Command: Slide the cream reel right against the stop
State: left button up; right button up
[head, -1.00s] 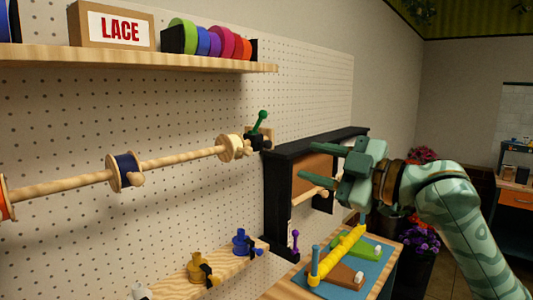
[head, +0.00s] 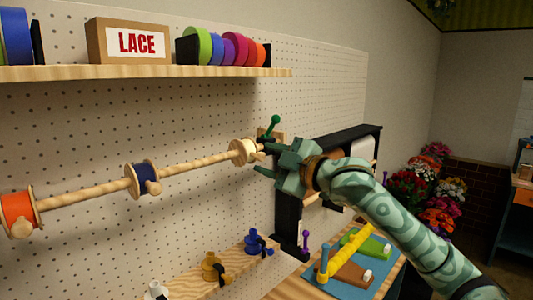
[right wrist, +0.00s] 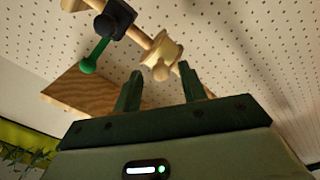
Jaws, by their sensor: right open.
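The cream reel (head: 242,151) sits on the wooden rod (head: 195,163) near its right end, with a small knob on its front. It also shows in the right wrist view (right wrist: 165,50). The stop, a black clamp with a green lever (head: 269,133), is on the rod just right of the reel. In the right wrist view a short bare stretch of rod separates the reel from the stop (right wrist: 115,20). My right gripper (head: 262,159) is open and empty, close in front of the reel and stop. In the right wrist view the reel's knob appears between its fingertips (right wrist: 160,72). My left gripper is out of view.
A navy reel (head: 143,178) and an orange reel (head: 18,210) sit farther left on the rod. A shelf (head: 150,73) with ribbon rolls and a lace box hangs above. A lower ledge (head: 205,282) holds small clamps. A black frame (head: 290,215) stands behind my right gripper.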

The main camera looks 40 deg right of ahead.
jog(key=shift+w+a, duration=0.1)
jog(key=shift+w, duration=0.45)
grip_shut()
jog(key=d+b, duration=0.1)
jog(key=d, duration=0.3)
jog(key=shift+w+d+f, duration=0.15)
grip_release()
